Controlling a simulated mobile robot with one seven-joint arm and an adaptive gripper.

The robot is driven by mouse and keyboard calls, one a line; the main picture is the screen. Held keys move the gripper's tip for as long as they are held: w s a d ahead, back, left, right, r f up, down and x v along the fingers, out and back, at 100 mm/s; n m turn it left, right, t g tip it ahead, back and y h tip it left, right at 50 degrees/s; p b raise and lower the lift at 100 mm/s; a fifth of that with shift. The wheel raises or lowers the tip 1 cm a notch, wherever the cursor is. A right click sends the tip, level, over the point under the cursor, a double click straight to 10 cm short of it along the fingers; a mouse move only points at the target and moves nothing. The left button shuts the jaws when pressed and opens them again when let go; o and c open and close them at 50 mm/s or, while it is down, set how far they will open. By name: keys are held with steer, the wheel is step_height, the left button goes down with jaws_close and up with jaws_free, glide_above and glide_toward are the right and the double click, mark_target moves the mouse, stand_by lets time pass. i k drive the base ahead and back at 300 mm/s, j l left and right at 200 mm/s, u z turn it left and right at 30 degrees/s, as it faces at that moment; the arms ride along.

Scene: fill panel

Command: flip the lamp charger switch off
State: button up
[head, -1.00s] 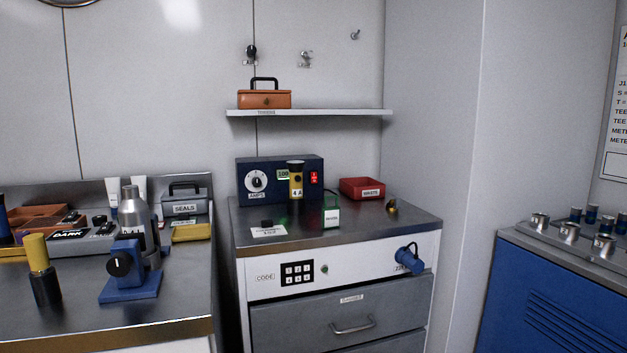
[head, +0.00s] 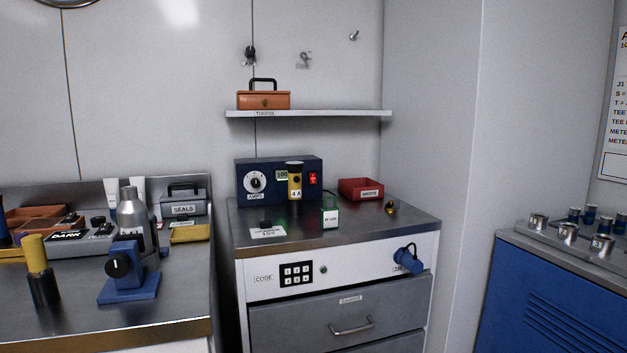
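The lamp charger (head: 262,192) is a dark blue box at the back of the metal-topped cabinet in the middle of the head view. Its front has a white dial marked AMPS (head: 256,183), a small green display reading 100 (head: 282,176) and a red rocker switch (head: 312,178) at the right. The switch looks bright red; its exact position is too small to tell. A yellow and black lamp (head: 294,182) stands in front of the charger, left of the switch, and hides part of the box. My gripper is not in view.
A small green-framed box (head: 330,214) and a white card (head: 268,232) lie in front. A shelf (head: 310,113) with an orange case (head: 263,100) is above. A left bench (head: 190,290) holds a blue stand (head: 128,275) and bottles.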

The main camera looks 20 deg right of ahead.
mark_target(312, 179)
steer(key=i+l+z, duration=0.2)
steer(key=l, duration=0.35)
steer(key=i+l+z, duration=0.15)
steer(key=i+l, duration=0.25)
steer(key=i+l+z, duration=0.2)
steer(key=i+l, duration=0.2)
steer(key=l, duration=0.15)
